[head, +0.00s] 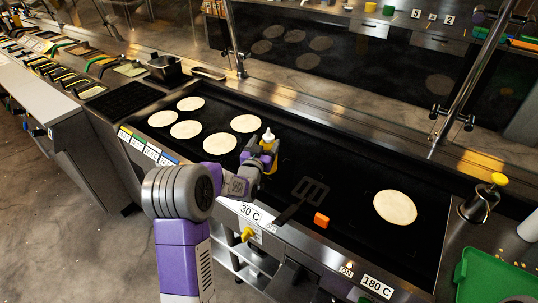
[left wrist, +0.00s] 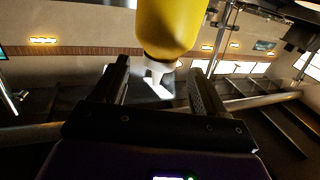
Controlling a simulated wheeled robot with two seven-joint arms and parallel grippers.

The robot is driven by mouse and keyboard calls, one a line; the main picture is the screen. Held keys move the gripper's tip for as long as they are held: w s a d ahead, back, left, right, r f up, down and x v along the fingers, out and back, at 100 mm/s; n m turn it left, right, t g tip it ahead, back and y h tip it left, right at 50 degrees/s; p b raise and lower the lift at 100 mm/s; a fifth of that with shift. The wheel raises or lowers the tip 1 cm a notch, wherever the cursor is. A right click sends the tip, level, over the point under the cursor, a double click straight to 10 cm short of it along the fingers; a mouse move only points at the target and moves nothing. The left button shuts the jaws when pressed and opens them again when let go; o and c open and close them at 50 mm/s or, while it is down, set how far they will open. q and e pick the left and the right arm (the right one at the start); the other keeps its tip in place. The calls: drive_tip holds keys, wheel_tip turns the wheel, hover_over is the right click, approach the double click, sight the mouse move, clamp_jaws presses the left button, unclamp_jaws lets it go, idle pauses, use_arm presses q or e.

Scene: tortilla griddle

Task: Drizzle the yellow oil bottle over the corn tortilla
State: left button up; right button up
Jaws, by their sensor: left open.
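One pale tortilla (head: 395,207) lies alone on the right of the griddle. Several others, including one nearby (head: 246,123), lie on the left half. My right gripper is out of view.
The dark griddle (head: 340,165) has a bare middle. A yellow-topped container (head: 483,200) and a green tray (head: 490,285) are at the right. A metal post (head: 470,75) rises behind.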

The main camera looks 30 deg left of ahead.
sight(267, 140)
use_arm(q)
drive_tip(key=shift+x, duration=2.1)
clamp_jaws()
